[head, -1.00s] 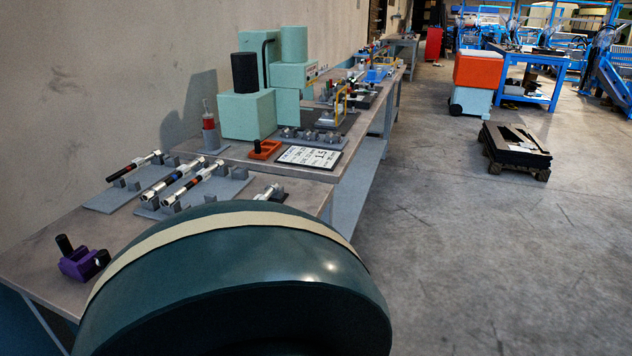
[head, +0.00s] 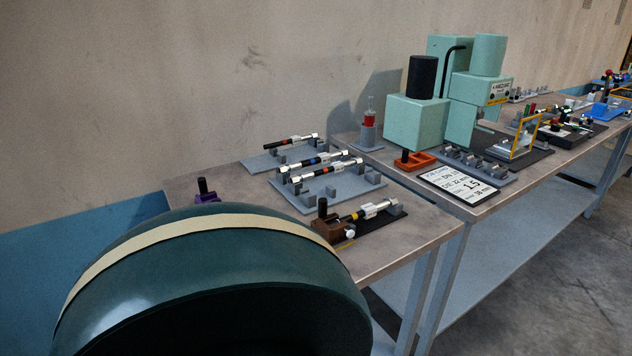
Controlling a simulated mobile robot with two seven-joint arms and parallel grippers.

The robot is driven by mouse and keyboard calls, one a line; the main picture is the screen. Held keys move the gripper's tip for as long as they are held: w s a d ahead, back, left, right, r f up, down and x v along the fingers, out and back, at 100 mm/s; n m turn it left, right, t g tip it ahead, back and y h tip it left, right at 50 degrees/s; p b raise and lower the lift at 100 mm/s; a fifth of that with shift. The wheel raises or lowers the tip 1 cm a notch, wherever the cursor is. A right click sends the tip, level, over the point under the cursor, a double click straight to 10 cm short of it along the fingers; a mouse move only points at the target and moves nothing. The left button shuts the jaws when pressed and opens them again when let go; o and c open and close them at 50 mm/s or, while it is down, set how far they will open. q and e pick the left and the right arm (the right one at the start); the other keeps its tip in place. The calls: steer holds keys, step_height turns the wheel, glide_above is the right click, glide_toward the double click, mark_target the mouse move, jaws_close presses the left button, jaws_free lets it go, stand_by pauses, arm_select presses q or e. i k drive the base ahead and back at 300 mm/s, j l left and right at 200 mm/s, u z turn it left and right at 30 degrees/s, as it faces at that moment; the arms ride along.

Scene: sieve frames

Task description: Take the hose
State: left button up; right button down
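Several short black hoses with silver end fittings lie on the near bench. One with a reddish band (head: 288,142) lies on the rear grey rack. A hose with a blue band (head: 318,161) and a hose with an orange-red band (head: 325,173) lie side by side on the front grey rack (head: 335,203). A hose with a yellow band (head: 366,212) lies on a dark plate beside a brown clamp block (head: 328,225) with a black knob. I cannot tell which hose the task means. Neither of my grippers is in view.
A mint-green machine (head: 418,122) stands on the farther bench, with an orange tool (head: 416,162) and a white sign (head: 458,186) before it. A purple block (head: 207,197) is partly hidden at the left. Open concrete floor (head: 570,285) lies at the right.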

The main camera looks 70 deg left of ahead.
mark_target(369, 211)
steer(key=i+l+u, duration=0.1)
steer(key=u, duration=0.35)
steer(key=i+l+u, duration=0.15)
steer(key=u, duration=0.35)
steer(key=i+l+u, duration=0.25)
steer(key=u, duration=0.2)
